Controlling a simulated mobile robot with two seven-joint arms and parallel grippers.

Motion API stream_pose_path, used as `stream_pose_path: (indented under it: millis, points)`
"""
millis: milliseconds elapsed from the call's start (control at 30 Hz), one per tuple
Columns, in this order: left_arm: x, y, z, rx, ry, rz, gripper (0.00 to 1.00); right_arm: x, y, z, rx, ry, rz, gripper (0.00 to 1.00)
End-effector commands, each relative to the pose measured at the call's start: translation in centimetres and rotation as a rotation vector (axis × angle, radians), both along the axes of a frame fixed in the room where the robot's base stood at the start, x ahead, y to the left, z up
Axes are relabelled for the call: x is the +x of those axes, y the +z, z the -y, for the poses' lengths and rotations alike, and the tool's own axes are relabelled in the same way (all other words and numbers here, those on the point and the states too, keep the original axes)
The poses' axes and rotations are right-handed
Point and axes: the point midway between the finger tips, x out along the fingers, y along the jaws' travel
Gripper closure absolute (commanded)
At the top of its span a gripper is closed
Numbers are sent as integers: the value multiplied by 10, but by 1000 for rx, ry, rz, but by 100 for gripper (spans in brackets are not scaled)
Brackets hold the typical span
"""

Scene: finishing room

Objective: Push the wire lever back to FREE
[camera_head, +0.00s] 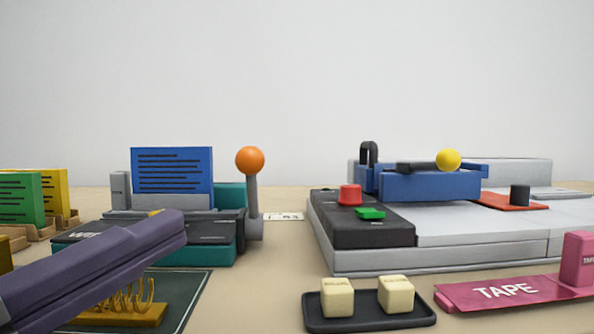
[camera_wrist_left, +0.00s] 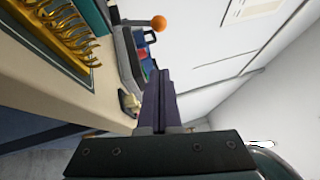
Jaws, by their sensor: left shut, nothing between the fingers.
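The wire lever (camera_head: 252,195) is a grey stalk with an orange ball (camera_head: 250,160) on top. It stands nearly upright at the right side of the teal and black wire machine (camera_head: 215,250). The orange ball also shows near the top of the left wrist view (camera_wrist_left: 158,22). My left gripper (camera_head: 178,226), with purple fingers, reaches in from the lower left and looks shut and empty. It appears in front of the machine, left of the lever and apart from it. Its fingers also show in the left wrist view (camera_wrist_left: 160,75). Any FREE marking is not readable. My right gripper is not in view.
Golden wire combs (camera_head: 128,305) lie on a dark mat below my left fingers. A blue card (camera_head: 172,170) stands on the machine. Right are a grey and black machine (camera_head: 360,225), a tray (camera_head: 368,318) with two cream blocks, and a pink tape piece (camera_head: 500,291).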

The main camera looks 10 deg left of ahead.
Motion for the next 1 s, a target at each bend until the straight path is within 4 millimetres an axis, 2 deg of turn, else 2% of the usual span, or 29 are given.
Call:
stream_pose_path:
  millis: [33, 233, 533, 600, 800, 1000]
  points:
    - [6, 7, 2, 2, -2, 4, 100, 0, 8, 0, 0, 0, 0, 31]
    - [36, 14, 12, 4, -1, 5, 100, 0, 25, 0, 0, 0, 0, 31]
    - [85, 22, 28, 4, 1, 4, 100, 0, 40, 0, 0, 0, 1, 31]
    - [95, 23, 22, 7, 2, 4, 100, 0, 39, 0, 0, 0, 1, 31]
    - [113, 26, 12, 4, 1, 1, 100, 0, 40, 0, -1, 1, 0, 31]
    - [117, 27, 10, 2, 0, 0, 100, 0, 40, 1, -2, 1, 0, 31]
